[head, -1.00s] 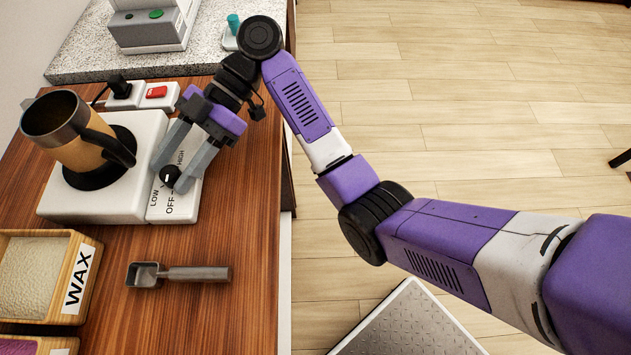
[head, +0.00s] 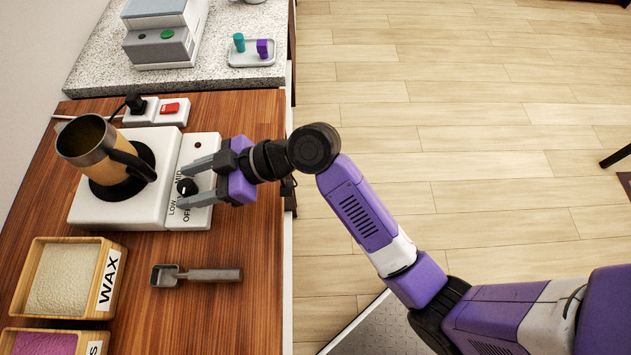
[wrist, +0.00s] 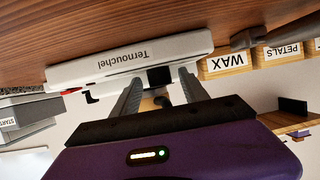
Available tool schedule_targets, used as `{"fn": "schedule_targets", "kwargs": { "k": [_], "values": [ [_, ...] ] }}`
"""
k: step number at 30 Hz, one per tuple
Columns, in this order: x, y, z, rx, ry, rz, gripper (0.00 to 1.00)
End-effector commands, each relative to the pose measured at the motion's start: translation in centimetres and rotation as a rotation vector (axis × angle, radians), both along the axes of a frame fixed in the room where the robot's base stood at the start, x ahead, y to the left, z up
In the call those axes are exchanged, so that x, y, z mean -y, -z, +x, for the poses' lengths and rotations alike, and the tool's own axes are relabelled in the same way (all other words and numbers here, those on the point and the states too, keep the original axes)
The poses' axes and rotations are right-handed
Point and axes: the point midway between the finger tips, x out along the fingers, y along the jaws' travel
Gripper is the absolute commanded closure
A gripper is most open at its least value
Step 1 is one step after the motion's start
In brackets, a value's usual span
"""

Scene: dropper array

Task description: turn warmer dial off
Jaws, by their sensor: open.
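The warmer (head: 120,212) is a white box on the wooden counter, with a metal and tan pitcher (head: 104,163) on its round black plate. Its black dial (head: 187,187) sits on the right-hand control panel, among the labels LOW, MID and OFF. My gripper (head: 185,184) is open, with its grey fingers on either side of the dial from the right. I cannot tell whether they touch it. In the wrist view, the fingers (wrist: 158,88) stand apart before the warmer's front edge (wrist: 115,62), with the dark dial (wrist: 160,76) between them.
A metal scoop (head: 200,275) lies in front of the warmer. A wooden WAX box (head: 115,265) stands at front left. A power strip with a red switch (head: 170,108) is behind the warmer. A tray (head: 250,58) with small bottles sits on the speckled counter.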

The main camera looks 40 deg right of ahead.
Motion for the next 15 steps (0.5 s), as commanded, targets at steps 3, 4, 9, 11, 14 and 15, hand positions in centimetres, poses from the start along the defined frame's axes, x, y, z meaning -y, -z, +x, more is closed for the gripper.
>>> {"fn": "schedule_targets", "kwargs": {
  "k": [3, 4, 9, 11, 14, 15],
  "values": [
    [-0.23, -0.32, -0.32, -0.002, 0.077, -0.002, 0.48],
    [-0.25, -0.32, -0.38, -0.002, 0.096, -0.002, 0.48],
    [-0.36, -0.42, -0.50, 0.000, 0.214, -0.001, 0.48],
    [-0.42, -0.43, -0.51, 0.000, 0.258, -0.002, 0.48],
    [-0.43, -0.31, -0.52, 0.000, 0.321, -0.002, 0.48],
    [-0.46, -0.37, -0.53, 0.002, 0.344, 0.000, 0.48]
  ]
}}
